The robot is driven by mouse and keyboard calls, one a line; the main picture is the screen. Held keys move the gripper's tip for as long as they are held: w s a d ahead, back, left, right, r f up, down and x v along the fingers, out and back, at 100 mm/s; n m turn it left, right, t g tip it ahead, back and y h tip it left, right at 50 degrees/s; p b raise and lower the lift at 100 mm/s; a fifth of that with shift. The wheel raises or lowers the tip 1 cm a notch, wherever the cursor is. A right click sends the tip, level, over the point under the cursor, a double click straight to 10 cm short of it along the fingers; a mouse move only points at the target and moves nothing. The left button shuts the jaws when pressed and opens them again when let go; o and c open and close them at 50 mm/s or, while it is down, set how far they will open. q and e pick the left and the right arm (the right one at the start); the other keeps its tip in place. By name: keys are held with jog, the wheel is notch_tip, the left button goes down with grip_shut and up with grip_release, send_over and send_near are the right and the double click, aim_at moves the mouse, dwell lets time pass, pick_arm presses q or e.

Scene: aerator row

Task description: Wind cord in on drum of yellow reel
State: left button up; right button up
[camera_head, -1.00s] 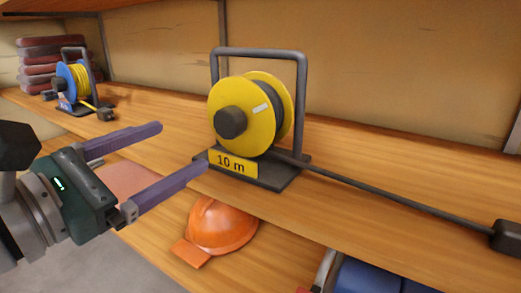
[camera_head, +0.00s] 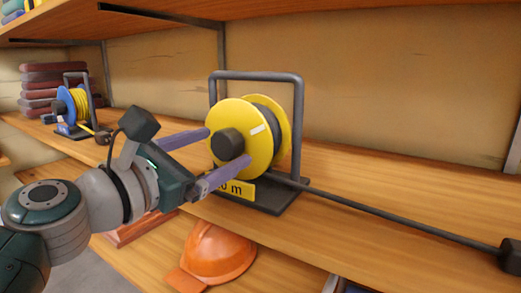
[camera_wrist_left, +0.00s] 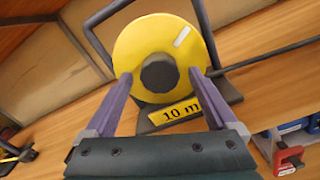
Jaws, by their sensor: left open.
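The yellow reel (camera_head: 262,150) stands upright in a dark frame with a base on the wooden shelf. It has a dark hub knob (camera_head: 228,144) on its near face and a white mark near the rim. A dark cord (camera_head: 380,217) runs from the drum to the right along the shelf, ending in a dark block (camera_head: 511,256). My left gripper (camera_head: 228,147) is open, its purple fingers reaching to either side of the knob. In the left wrist view the knob (camera_wrist_left: 159,74) lies between and beyond the fingertips; contact cannot be told. My right gripper is not seen.
A blue reel (camera_head: 72,104) with yellow cord stands at the left, beside stacked reddish pads (camera_head: 50,88). An orange helmet (camera_head: 218,252) lies on the lower shelf. An upper shelf (camera_head: 300,12) runs overhead. The shelf behind and right of the reel is mostly clear.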

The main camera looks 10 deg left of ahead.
pick_arm(q)
jog(key=c, duration=1.4)
